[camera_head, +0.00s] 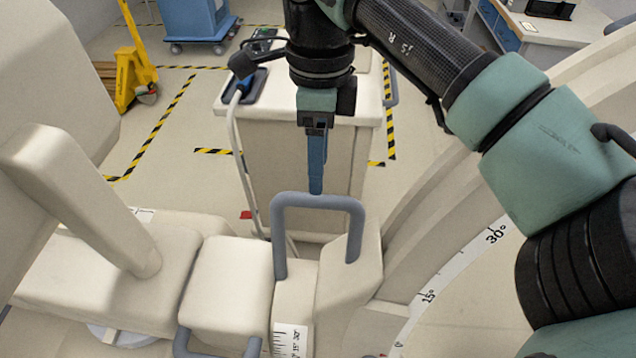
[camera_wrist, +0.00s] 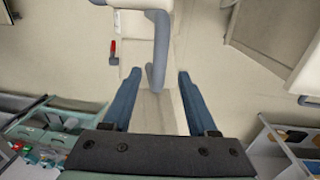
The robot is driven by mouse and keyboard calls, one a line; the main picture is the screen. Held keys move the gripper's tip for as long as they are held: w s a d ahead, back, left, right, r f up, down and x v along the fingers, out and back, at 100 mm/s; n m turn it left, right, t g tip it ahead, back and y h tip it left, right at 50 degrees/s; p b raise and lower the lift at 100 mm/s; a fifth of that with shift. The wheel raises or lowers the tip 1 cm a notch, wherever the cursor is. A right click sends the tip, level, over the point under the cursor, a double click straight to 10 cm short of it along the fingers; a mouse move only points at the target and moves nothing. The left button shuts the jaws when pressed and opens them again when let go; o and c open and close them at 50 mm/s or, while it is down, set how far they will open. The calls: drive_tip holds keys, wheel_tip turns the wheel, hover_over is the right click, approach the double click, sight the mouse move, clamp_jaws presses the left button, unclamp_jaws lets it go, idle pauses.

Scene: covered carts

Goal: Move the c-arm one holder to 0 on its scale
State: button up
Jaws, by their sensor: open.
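The c-arm's cream holder block (camera_head: 347,270) carries a grey-blue U-shaped handle (camera_head: 318,201). The handle also shows in the wrist view (camera_wrist: 158,52). My gripper (camera_head: 316,190) points down just above the handle's top bar. In the wrist view my gripper (camera_wrist: 160,72) is open, its two blue fingers on either side of the handle's bar, with a gap on each side. A larger curved scale (camera_head: 455,268) reads 15° and 30°. The pointers' readings cannot be made out.
A cream cart (camera_head: 300,155) with a cable stands behind the handle. A second cream block (camera_head: 228,285) with a lower grey handle (camera_head: 215,347) sits at left. A slanted cream arm (camera_head: 85,205) rises further left. A yellow pallet truck (camera_head: 132,75) and blue cart (camera_head: 193,20) stand far back.

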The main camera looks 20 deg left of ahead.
drive_tip(key=shift+s+d+f+p, duration=0.1)
drive_tip(key=shift+f+p, duration=0.15)
drive_tip(key=shift+f, duration=0.7)
drive_tip(key=shift+s+a+f+p, duration=0.1)
drive_tip(key=shift+f+p, duration=0.15)
drive_tip(key=shift+f, duration=0.7)
drive_tip(key=shift+s+d+f+p, duration=0.1)
drive_tip(key=shift+f+p, duration=0.15)
drive_tip(key=shift+f, duration=0.7)
clamp_jaws()
